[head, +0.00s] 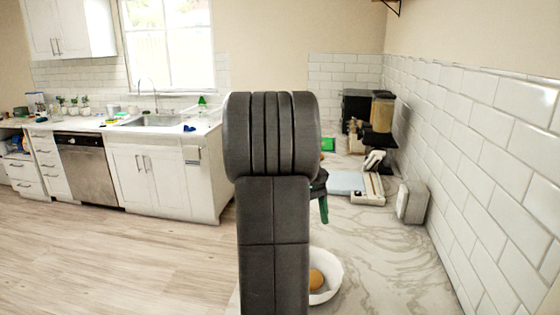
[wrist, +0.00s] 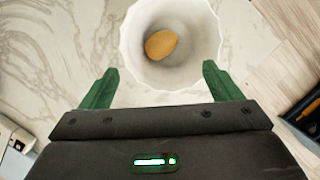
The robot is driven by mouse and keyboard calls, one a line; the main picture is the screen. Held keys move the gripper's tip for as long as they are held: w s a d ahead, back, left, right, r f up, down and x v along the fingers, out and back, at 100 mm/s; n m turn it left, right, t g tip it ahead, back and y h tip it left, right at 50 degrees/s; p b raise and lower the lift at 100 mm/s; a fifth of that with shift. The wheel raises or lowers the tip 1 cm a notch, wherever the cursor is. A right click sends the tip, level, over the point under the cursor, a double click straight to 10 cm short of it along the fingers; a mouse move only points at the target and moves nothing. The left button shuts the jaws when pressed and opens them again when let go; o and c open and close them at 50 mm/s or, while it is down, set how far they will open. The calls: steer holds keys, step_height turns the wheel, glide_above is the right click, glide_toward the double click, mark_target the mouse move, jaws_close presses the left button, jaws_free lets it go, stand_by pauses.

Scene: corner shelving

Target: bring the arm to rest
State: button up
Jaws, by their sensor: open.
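My arm stands upright in the middle of the head view and hides part of the counter behind it. My gripper (wrist: 158,88) shows in the wrist view with its two green fingers wide apart and nothing between them. In the head view, one green finger (head: 323,208) shows just right of my arm. A white bowl (wrist: 131,45) lies ahead of the fingertips in the wrist view, with an orange-brown roundish item (wrist: 160,44) inside. The bowl (head: 333,278) also shows in the head view at the bottom, partly hidden by my arm. I cannot tell how high the gripper is above it.
The marble counter (head: 385,260) runs along the tiled wall at the right. A white box (head: 412,202) stands by that wall, with a light tray (head: 344,183) and a coffee machine (head: 381,118) farther back. Open wooden floor (head: 95,240) lies to the left.

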steer(key=x, duration=1)
steer(key=shift+s+d+f, duration=0.1)
steer(key=shift+s+f, duration=0.05)
steer(key=shift+f, duration=0.1)
steer(key=shift+d+r+p, duration=0.1)
steer(key=shift+r+p, duration=0.05)
steer(key=shift+p, duration=0.5)
steer(key=shift+r+p, duration=1.45)
steer(key=shift+r, duration=0.4)
steer(key=shift+f, duration=0.1)
